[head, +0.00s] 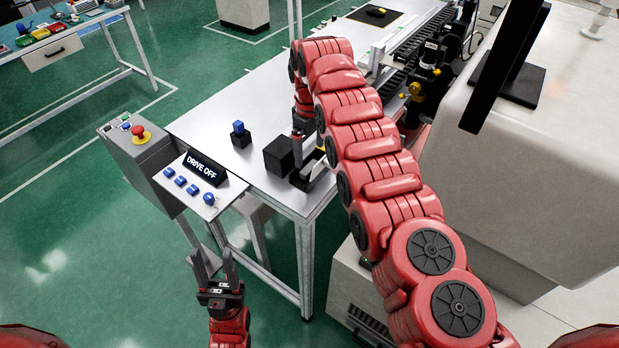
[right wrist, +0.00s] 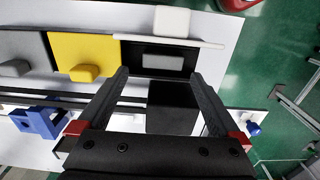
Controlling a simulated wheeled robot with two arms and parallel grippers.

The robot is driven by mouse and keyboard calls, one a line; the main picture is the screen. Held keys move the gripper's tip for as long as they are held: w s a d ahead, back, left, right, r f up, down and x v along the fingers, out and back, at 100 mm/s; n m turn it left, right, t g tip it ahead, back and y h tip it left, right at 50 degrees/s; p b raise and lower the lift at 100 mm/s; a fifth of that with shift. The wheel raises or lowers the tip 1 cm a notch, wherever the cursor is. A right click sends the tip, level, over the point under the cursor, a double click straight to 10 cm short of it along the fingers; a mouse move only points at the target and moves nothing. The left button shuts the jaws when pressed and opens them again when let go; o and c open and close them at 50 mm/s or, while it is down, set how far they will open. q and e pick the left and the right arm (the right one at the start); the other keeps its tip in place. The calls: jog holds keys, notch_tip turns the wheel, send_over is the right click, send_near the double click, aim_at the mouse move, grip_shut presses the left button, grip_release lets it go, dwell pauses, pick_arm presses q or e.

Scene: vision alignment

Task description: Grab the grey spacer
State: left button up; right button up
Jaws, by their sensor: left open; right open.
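A grey block (right wrist: 168,61), which looks like the grey spacer, lies in a black recess in the right wrist view, just beyond my right fingertips. Another grey block (right wrist: 15,68) lies at the far left of that view, so I cannot be sure which is the spacer. My right gripper (right wrist: 158,72) is open with nothing between its tips. In the head view my right gripper (head: 298,153) is low over the table beside a black block (head: 279,157), and the arm partly hides the area. My left gripper (head: 212,256) is open and empty, in front of the table.
A yellow part (right wrist: 85,50) and a white block (right wrist: 172,20) lie near the recess. A dark block (right wrist: 170,108) shows between my right fingers. A blue-topped post (head: 238,133) stands on the table (head: 215,115). A control panel with an emergency button (head: 138,133) stands left.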

aim_at(308, 166)
jog(key=shift+s+a+f+p, duration=0.1)
jog(key=shift+f+p, duration=0.4)
jog(key=shift+p, duration=0.3)
jog(key=shift+s+a+f+p, duration=0.15)
jog(key=shift+f+p, duration=0.35)
jog(key=shift+p, duration=0.25)
jog(key=shift+f+b, duration=0.55)
jog(key=shift+f, duration=0.4)
jog(key=shift+w+f, duration=0.2)
jog(key=shift+f, duration=0.35)
jog(key=c, duration=1.2)
